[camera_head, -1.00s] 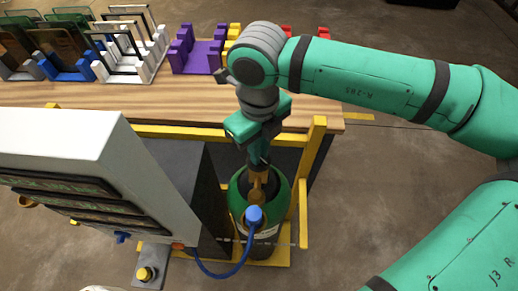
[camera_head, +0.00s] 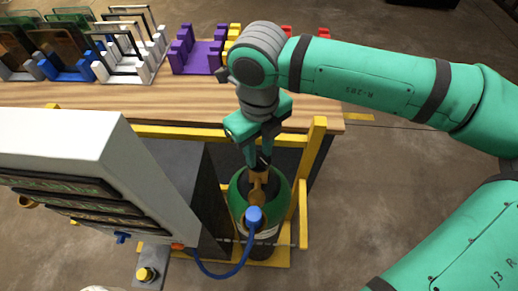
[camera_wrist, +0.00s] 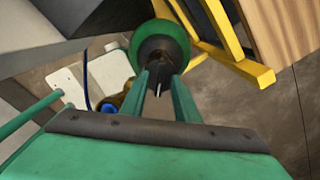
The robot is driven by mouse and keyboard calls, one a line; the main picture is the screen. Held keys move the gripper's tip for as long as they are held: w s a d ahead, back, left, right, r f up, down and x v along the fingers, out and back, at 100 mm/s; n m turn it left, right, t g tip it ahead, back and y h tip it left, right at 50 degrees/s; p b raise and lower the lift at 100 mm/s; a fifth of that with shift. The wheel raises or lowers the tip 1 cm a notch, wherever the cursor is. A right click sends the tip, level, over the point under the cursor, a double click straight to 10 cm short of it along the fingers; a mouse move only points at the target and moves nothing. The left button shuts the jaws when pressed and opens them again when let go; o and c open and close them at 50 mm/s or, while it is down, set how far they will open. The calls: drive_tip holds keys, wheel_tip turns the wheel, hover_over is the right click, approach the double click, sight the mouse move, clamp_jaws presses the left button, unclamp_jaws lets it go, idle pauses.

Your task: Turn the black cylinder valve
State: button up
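The green gas cylinder (camera_head: 278,190) stands upright in a yellow-framed cart, with a brass fitting (camera_head: 257,188) and a blue regulator knob (camera_head: 254,215) at its top. My gripper (camera_head: 261,160) points down at the top of the cylinder, just above the brass fitting. In the wrist view its two green fingers reach either side of the dark valve (camera_wrist: 160,74) at the cylinder's top (camera_wrist: 160,35). The fingers stand apart with the dark valve between their tips and appear shut on it. The exact contact is partly hidden by the fingers.
A white-topped machine (camera_head: 60,140) and a dark box stand left of the cylinder. A yellow post (camera_head: 312,150) rises close on the right. A blue hose (camera_head: 225,275) loops below. A wooden table (camera_head: 120,98) with coloured racks lies behind.

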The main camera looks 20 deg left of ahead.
sight(259, 158)
wheel_tip(259, 158, up, 11)
idle(0.5)
drive_tip(key=shift+s+f, duration=0.15)
idle(0.4)
